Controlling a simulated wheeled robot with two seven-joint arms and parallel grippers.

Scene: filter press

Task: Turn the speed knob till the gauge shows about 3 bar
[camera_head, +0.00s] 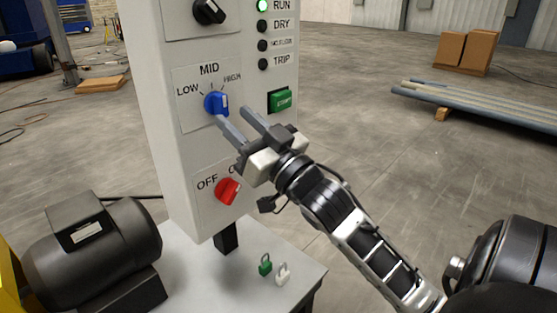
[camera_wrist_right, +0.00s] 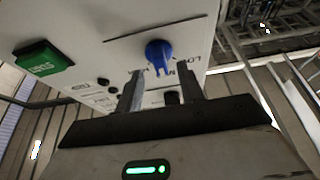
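The blue speed knob (camera_head: 214,103) sits on the grey-white control panel under the labels LOW, MID and HIGH. I cannot tell its exact setting. My right gripper (camera_head: 231,112) is open and empty, with its fingers pointing at the panel just right of the knob in the head view. In the right wrist view the knob (camera_wrist_right: 159,51) shows just beyond the gap between the fingertips (camera_wrist_right: 160,72). The fingers do not appear shut on it; whether one touches it is unclear. The gauge and my left gripper are not in view.
A green START button (camera_head: 281,100) is right of the knob, and a red OFF switch (camera_head: 228,190) is below. A black knob (camera_head: 209,11) is above. The RUN lamp (camera_head: 262,6) is lit green. A motor (camera_head: 95,245) and two small padlocks (camera_head: 265,265) are below.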

